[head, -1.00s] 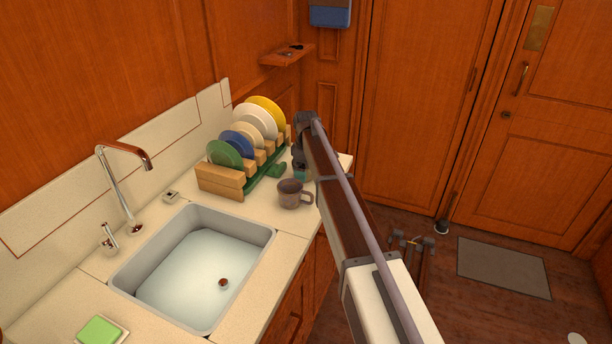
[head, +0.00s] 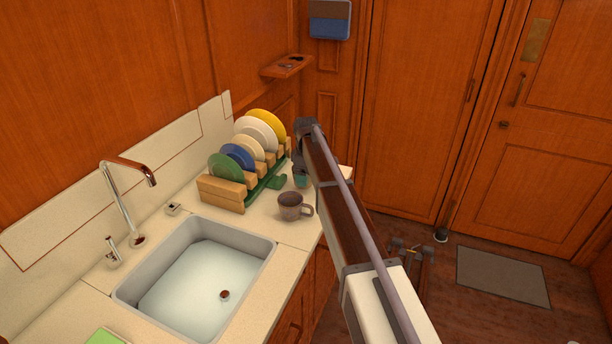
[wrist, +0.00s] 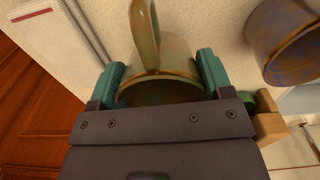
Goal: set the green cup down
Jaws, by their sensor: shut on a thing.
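The green cup (wrist: 175,55), a mottled olive-green and brown mug, is between the teal fingers of my gripper (wrist: 162,72) in the wrist view. The fingers press on its two sides, and its handle points to the top of the picture. The counter lies behind it. I cannot tell whether its base touches the counter. In the head view my gripper (head: 301,178) is low over the counter's far end, behind a grey-brown mug, and my arm hides most of the green cup.
The grey-brown mug (head: 290,207) stands close by on the counter (head: 250,226); it also shows in the wrist view (wrist: 285,45). A wooden dish rack (head: 221,192) with several plates is left of my gripper. The sink (head: 125,290) is nearer. The counter's edge drops to the floor at right.

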